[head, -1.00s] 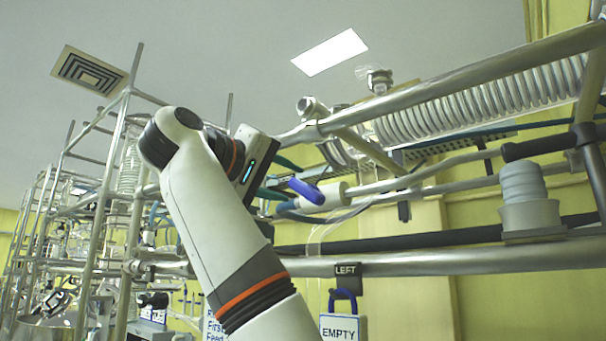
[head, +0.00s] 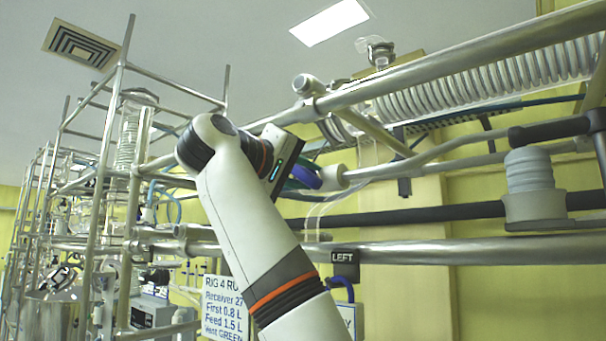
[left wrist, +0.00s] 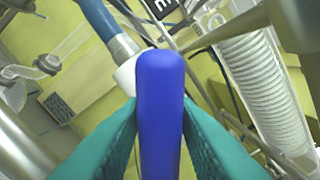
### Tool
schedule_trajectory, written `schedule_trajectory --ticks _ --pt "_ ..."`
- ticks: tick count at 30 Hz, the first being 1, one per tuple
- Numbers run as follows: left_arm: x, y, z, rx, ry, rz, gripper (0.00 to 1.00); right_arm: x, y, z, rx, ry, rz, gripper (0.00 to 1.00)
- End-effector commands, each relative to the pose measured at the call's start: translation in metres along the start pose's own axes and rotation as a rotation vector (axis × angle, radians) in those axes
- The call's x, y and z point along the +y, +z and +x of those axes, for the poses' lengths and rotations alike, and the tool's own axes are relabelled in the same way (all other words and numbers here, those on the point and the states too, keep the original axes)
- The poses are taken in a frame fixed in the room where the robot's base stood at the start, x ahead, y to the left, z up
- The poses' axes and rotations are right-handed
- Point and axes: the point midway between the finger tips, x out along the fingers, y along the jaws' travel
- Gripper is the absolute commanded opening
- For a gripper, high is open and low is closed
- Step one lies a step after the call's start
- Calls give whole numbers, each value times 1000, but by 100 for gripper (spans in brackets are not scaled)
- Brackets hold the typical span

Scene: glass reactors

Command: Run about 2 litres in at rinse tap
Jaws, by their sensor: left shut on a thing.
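A blue lever handle (head: 306,177) sits at a white tap body (head: 332,177) on the pipework near the middle of the head view. No label naming it as the rinse tap is readable. My left gripper (head: 296,176) is shut on the handle. In the left wrist view the blue handle (left wrist: 160,110) stands between the teal fingers of my left gripper (left wrist: 160,125), with a white fitting (left wrist: 126,76) just behind it. A clear tube (head: 318,212) hangs below the tap. No liquid level can be made out. My right gripper is out of view.
A thick metal rail (head: 450,252) with a "LEFT" label (head: 345,257) runs below the tap. A coiled glass condenser (head: 490,75) and a slanting rail (head: 440,70) lie above right. A rig notice (head: 226,308) hangs lower left, partly behind my arm.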

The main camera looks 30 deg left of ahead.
Motion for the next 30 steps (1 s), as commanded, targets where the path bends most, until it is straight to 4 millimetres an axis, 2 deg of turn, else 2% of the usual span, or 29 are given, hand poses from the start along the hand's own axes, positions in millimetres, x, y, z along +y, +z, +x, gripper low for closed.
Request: schedule_trajectory --ticks 11,30 --pt "3 -1 0 1 3 100 4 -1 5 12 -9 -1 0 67" --pt "2 -1 0 1 5 657 4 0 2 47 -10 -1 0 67"
